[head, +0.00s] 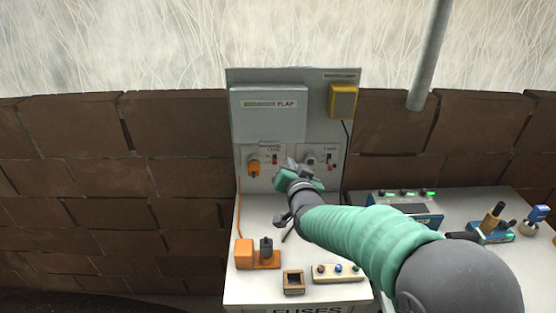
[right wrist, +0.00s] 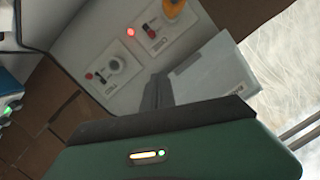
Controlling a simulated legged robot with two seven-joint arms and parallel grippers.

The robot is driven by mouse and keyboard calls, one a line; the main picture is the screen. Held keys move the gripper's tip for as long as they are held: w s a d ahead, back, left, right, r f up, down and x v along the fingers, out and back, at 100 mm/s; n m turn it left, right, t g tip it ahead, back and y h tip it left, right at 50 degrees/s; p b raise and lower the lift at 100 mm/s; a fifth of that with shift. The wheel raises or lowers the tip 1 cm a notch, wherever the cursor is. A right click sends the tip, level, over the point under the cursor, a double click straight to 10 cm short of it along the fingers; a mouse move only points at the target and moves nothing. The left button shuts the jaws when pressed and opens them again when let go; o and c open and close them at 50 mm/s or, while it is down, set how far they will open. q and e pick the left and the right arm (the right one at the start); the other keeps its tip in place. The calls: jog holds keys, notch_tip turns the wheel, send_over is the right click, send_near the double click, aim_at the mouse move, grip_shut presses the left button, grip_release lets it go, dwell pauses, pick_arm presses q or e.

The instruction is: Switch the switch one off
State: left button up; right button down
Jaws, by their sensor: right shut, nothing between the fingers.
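The socket plate labelled ONE (head: 265,148) is on the left of the upright panel, with an orange plug (head: 253,166) in it and a small red-marked switch (head: 275,160) beside it. The right wrist view shows the orange plug (right wrist: 172,8), a glowing red lamp (right wrist: 130,32) and a small switch (right wrist: 150,31); its on or off position is too small to tell. My right gripper (head: 286,168) is shut and empty, close to the panel, just below and right of switch one. Its dark fingers (right wrist: 157,92) show in the wrist view. My left gripper is not in view.
A second socket plate (head: 322,157) sits to the right, with a grey round fitting. A grey flap box (head: 268,112) and a yellow box (head: 343,101) are above. Orange blocks (head: 257,254), a small box (head: 293,282) and a button strip (head: 338,272) stand on the ledge.

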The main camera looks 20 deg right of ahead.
jog(key=p, duration=0.1)
send_over(275, 162)
jog(key=s+d, duration=0.2)
jog(key=d, duration=0.1)
notch_tip(275, 162, down, 2)
jog(key=a+f, duration=0.1)
jog(key=f, duration=0.1)
jog(key=a+f, duration=0.1)
jog(key=shift+a+f, duration=0.15)
jog(key=shift+f, duration=0.2)
jog(key=f+t+b, duration=0.1)
jog(key=t+b, duration=0.1)
jog(key=b, duration=0.4)
jog(key=s+f+t+b, duration=0.1)
jog(key=t+b, duration=0.1)
jog(key=b, duration=0.5)
jog(key=f+t+b, duration=0.1)
jog(key=b, duration=0.5)
jog(key=shift+s+a+f+n+t+h+b, duration=0.15)
jog(key=shift+n+t+h+b, duration=0.15)
jog(key=shift+t+b, duration=0.1)
